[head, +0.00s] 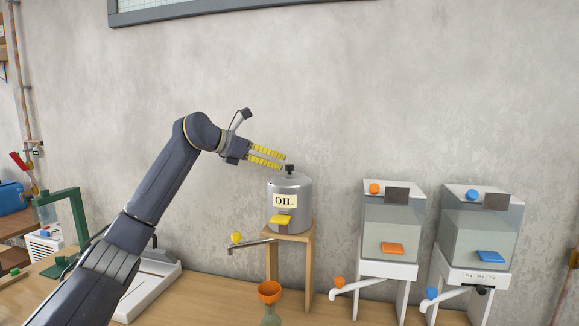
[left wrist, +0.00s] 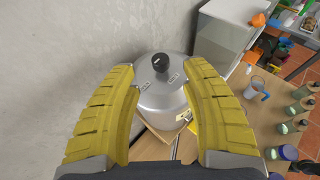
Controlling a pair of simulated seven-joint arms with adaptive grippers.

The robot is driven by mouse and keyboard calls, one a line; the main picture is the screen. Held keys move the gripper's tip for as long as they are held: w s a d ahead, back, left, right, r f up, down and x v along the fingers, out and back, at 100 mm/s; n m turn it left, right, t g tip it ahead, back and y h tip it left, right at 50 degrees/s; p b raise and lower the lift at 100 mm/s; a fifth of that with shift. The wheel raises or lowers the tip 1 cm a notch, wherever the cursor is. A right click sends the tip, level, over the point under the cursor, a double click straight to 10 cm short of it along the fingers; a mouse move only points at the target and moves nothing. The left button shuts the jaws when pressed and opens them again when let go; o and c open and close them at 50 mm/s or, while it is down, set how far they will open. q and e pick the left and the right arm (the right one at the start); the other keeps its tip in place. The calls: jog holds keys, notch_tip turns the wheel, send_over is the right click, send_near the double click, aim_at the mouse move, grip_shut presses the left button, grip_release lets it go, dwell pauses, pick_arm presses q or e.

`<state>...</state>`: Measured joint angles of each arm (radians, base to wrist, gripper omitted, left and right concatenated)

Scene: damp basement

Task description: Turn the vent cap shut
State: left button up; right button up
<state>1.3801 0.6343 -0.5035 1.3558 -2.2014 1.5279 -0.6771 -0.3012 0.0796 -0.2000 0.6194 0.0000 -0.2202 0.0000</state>
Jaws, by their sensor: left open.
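The vent cap (head: 290,168) is a small black knob on top of the grey metal oil can (head: 290,205), which carries an "OIL" label and stands on a wooden stand. In the left wrist view the cap (left wrist: 160,62) shows on the can's lid (left wrist: 162,98), with small markings beside it that I cannot read. My left gripper (head: 285,161) has yellow ribbed fingers, open and empty. In the head view its tips are just left of the cap; in the wrist view the cap appears between and beyond the fingers, apparently untouched. My right gripper is in neither view.
Two clear tanks, one with orange parts (head: 392,225) and one with blue parts (head: 480,230), stand right of the can. The wall is close behind; the space above the can is free.

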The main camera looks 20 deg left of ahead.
aim_at(289, 165)
pick_arm(q)
jog(key=shift+x, duration=3.25)
jog(key=shift+c, duration=0.4)
grip_shut()
